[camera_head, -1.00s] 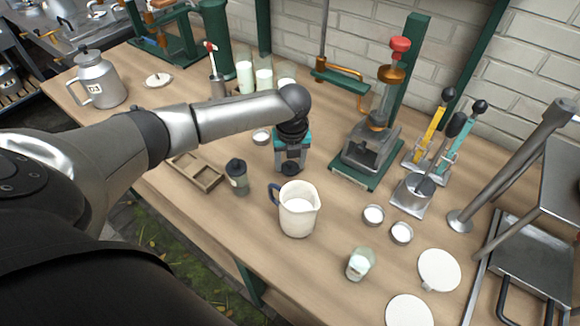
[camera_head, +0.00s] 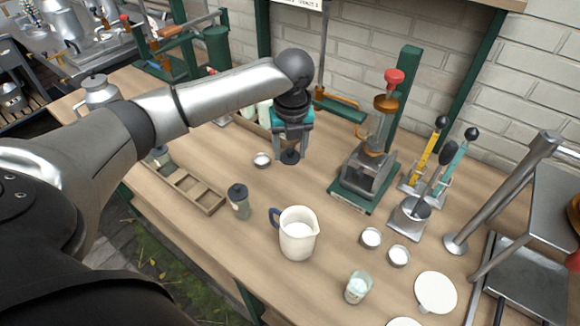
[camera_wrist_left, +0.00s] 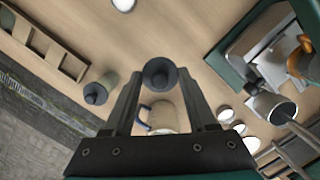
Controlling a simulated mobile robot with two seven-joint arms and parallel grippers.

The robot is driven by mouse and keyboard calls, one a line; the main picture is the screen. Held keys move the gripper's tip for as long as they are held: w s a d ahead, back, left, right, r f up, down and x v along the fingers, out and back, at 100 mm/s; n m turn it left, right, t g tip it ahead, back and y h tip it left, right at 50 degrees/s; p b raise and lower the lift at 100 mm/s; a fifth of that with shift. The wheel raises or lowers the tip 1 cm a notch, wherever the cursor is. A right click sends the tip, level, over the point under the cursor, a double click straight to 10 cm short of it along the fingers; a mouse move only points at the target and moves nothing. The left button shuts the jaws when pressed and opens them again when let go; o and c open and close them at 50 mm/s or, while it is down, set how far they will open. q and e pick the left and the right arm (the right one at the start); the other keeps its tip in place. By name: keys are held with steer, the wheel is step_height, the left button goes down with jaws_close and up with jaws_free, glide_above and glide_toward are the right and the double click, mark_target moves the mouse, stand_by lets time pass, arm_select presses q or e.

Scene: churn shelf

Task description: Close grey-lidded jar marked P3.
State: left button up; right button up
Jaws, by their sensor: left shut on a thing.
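My left gripper (camera_head: 290,150) is shut on a small dark grey lid (camera_wrist_left: 160,74), which also shows below the fingers in the head view (camera_head: 290,158). The lid is held above the bench, behind the jug. A small jar with a dark grey lid (camera_head: 240,203) stands left of the cream jug; it also shows in the left wrist view (camera_wrist_left: 100,88). I cannot read a P3 mark on any jar. A glass jar with pale contents (camera_head: 358,288) stands uncovered near the front. My right gripper is not in view.
A cream jug (camera_head: 298,236) with a blue handle stands in front of the gripper. A wooden compartment tray (camera_head: 205,198) lies left. Small white-filled dishes (camera_head: 371,238) and a green-based press (camera_head: 352,198) are to the right.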

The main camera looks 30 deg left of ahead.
mark_target(290, 150)
arm_select(q)
step_height(290, 150, up, 7)
steer(key=shift+r+p, duration=0.1)
steer(key=shift+p, duration=0.35)
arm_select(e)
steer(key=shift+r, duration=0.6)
